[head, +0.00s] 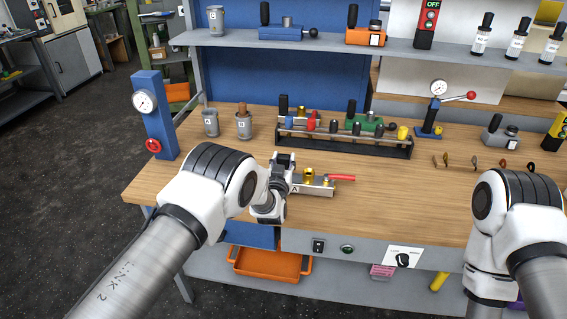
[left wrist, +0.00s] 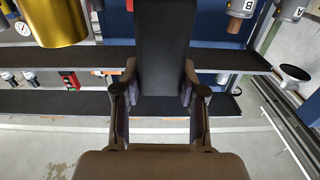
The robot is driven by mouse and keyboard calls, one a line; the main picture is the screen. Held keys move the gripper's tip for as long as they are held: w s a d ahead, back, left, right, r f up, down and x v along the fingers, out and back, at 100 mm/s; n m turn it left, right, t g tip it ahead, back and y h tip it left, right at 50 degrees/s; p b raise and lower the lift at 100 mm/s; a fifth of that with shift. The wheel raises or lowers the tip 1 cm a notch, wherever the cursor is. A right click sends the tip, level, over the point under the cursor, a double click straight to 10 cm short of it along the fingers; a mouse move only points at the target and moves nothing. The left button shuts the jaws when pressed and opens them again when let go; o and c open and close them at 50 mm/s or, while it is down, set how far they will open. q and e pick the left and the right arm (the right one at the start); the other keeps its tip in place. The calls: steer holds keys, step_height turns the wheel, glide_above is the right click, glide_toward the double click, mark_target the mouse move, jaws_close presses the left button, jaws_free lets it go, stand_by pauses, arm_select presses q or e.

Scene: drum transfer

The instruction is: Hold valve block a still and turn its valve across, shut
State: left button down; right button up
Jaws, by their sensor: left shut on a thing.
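Valve block a (head: 318,190) is a silver block marked A on the wooden bench, with a brass valve body (head: 309,176) on top. Its red lever (head: 341,177) points to the right, along the block's length. My left gripper (head: 284,160) is at the block's left end. In the left wrist view its two fingers are shut on a black upright grip (left wrist: 162,50), one on each side, and the brass body (left wrist: 57,20) shows at upper left. My right arm comes in at the right; its gripper is not in view.
A rack (head: 345,142) of small parts stands behind the block. Two grey cups (head: 211,123) and a blue gauge post (head: 150,115) stand at the left. A blue gauge stand (head: 430,120) with a red-knobbed lever is at the right. Bench between block and right arm is clear.

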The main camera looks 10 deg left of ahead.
steer(key=shift+f+b, duration=0.45)
stand_by(0.7)
steer(key=shift+o, duration=0.3)
stand_by(1.2)
